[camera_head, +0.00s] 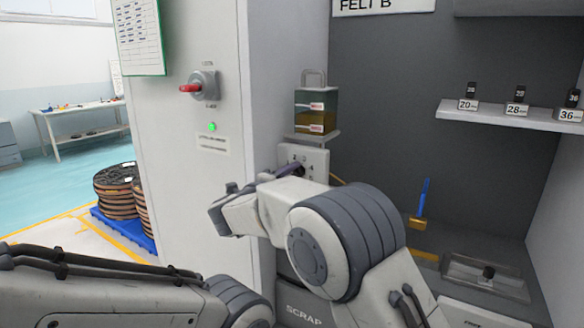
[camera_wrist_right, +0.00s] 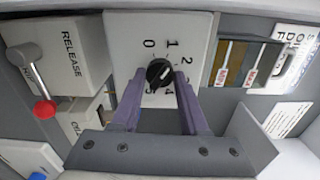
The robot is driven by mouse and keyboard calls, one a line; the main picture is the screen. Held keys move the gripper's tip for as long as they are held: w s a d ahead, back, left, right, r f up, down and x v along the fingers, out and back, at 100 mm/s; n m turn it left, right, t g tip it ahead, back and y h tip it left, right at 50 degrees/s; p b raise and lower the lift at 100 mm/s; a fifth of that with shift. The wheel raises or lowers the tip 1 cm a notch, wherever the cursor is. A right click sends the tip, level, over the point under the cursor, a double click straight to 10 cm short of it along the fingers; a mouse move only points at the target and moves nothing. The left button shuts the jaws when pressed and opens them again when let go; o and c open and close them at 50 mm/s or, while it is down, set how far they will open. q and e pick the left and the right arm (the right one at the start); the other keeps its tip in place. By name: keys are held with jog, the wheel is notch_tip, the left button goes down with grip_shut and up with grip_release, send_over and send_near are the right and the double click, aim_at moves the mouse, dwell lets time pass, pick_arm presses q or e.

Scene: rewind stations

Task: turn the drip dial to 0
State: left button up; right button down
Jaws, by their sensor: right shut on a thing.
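The drip dial (camera_wrist_right: 159,73) is a small black knob on a white plate (camera_wrist_right: 128,42) with printed numbers. In the right wrist view 0, 1, 2 and 4 read clearly; other numbers are partly hidden. A short white mark shows on the knob, but I cannot tell surely which number it points at. My right gripper (camera_wrist_right: 160,82) is shut on the dial, one purple finger at each side. In the head view the plate (camera_head: 316,160) shows below the oil container, and my right gripper (camera_head: 290,169) reaches it, with the knob hidden. My left gripper is not in view.
The oil container (camera_head: 316,110) stands on a small shelf above the plate. A red-handled switch (camera_head: 199,87) is on the cabinet. In the wrist view a red-knobbed RELEASE lever (camera_wrist_right: 44,108) is beside the dial plate. A blue-handled brush (camera_head: 422,205) is at the right.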

jog(key=n+p, duration=0.5)
jog(key=n, duration=0.1)
jog(key=shift+r+n+p, duration=0.2)
jog(key=shift+n+p, duration=0.1)
jog(key=shift+p, duration=0.1)
jog(key=n+p, duration=0.2)
jog(key=n, duration=0.1)
jog(key=shift+f+p, duration=0.1)
jog(key=shift+p, duration=0.2)
jog(key=shift+f+n+p, duration=0.1)
jog(key=shift+n+p, duration=0.5)
jog(key=shift+n, duration=0.1)
jog(key=shift+c, duration=2.1)
grip_release()
